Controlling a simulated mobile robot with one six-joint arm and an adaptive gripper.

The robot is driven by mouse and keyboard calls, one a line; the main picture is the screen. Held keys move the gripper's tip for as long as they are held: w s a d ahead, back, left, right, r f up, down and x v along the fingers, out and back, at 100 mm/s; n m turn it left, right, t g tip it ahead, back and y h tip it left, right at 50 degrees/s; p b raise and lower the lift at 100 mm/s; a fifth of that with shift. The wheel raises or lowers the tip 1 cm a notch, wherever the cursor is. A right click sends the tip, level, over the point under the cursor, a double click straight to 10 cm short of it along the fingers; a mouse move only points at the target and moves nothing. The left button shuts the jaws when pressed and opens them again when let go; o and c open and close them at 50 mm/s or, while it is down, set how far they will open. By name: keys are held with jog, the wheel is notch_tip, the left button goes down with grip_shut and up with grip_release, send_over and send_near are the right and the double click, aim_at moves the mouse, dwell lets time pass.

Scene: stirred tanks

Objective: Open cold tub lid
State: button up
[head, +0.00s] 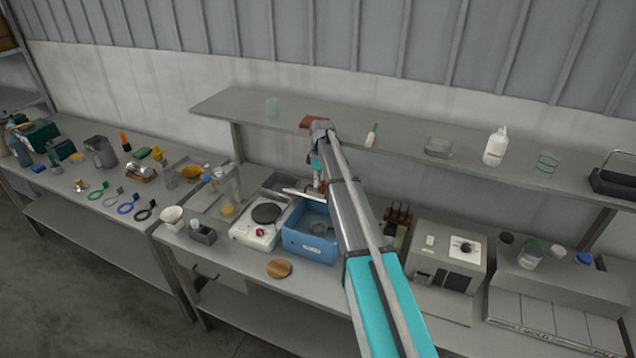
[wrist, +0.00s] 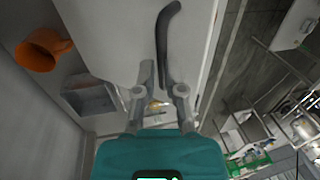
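The blue cold tub (head: 309,247) stands on the bench in the head view. Its inside shows, with a grey round shape in it. A pale lid (head: 302,193) is raised and tilted at the tub's back edge. In the wrist view the pale lid panel (wrist: 115,35) fills the upper middle, with a dark curved handle (wrist: 164,38) on it. My gripper (wrist: 157,72) is at the lower end of this handle, a finger to either side. I cannot tell whether the fingers press on it. In the head view my gripper (head: 319,185) is small and partly hidden by my arm.
A hotplate (head: 254,229) stands left of the tub and a wooden disc (head: 279,268) lies in front. A grey-white instrument (head: 449,258) stands to the right. A shelf (head: 240,105) runs above the bench. An orange cup (wrist: 42,48) is left of the lid in the wrist view.

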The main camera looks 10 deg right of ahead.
jog(key=o, duration=0.5)
jog(key=shift+w+d+f, duration=0.4)
jog(key=shift+w+d, duration=0.05)
jog(key=shift+w, duration=0.15)
jog(key=shift+s, duration=0.1)
jog(key=shift+r, duration=0.1)
jog(key=shift+r, duration=0.1)
